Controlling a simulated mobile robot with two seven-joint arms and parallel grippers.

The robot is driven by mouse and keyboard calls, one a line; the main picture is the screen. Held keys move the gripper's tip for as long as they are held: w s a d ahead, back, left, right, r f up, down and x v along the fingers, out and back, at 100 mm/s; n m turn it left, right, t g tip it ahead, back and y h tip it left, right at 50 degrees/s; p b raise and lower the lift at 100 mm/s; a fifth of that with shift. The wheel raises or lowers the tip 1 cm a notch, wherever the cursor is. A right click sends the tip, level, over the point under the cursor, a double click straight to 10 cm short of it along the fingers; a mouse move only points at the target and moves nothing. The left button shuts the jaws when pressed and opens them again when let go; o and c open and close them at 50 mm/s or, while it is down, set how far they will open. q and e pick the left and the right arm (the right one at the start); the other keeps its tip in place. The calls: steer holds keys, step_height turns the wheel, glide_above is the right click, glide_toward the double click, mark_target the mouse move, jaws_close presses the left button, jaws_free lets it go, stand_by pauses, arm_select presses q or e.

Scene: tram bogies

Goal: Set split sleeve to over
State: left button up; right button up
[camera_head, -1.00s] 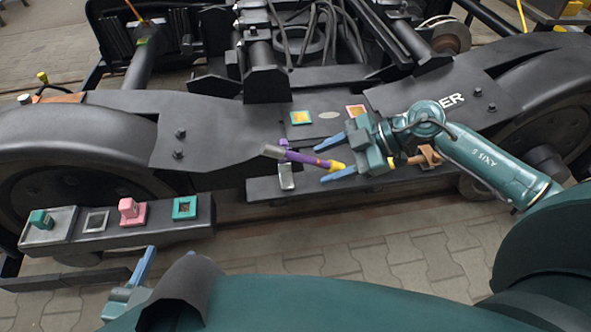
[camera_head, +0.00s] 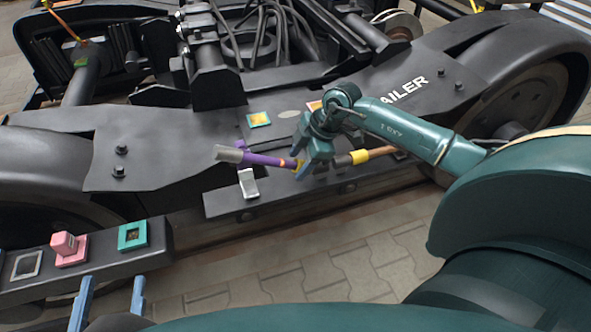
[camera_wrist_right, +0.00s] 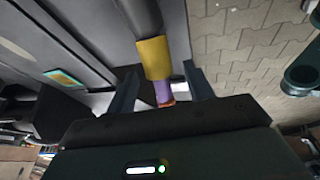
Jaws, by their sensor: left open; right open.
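No part is plainly labelled as the split sleeve. A long bar with a grey end (camera_head: 229,154), purple shaft (camera_head: 263,160) and orange band lies along the bogie frame's near edge. A yellow collar (camera_head: 359,157) and brown handle (camera_head: 381,152) show right of my gripper; I cannot tell if they join it. My right gripper (camera_head: 311,171) is open, pointing down over the bar and hiding part of it. In the right wrist view, a purple piece (camera_wrist_right: 163,92) lies between its open fingers, with a yellow band (camera_wrist_right: 153,58) just beyond. My left gripper (camera_head: 112,280) is open and empty at bottom left.
A dark shelf at lower left carries a pink block (camera_head: 67,246), a teal square frame (camera_head: 133,236) and a grey square (camera_head: 27,265). A silver clip (camera_head: 248,184) stands on the ledge below the bar. A yellow-and-teal square (camera_head: 258,119) lies behind. Paving in front is clear.

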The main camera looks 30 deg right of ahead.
steer(key=shift+x, duration=1.2)
steer(key=shift+c, duration=0.4)
jaws_close()
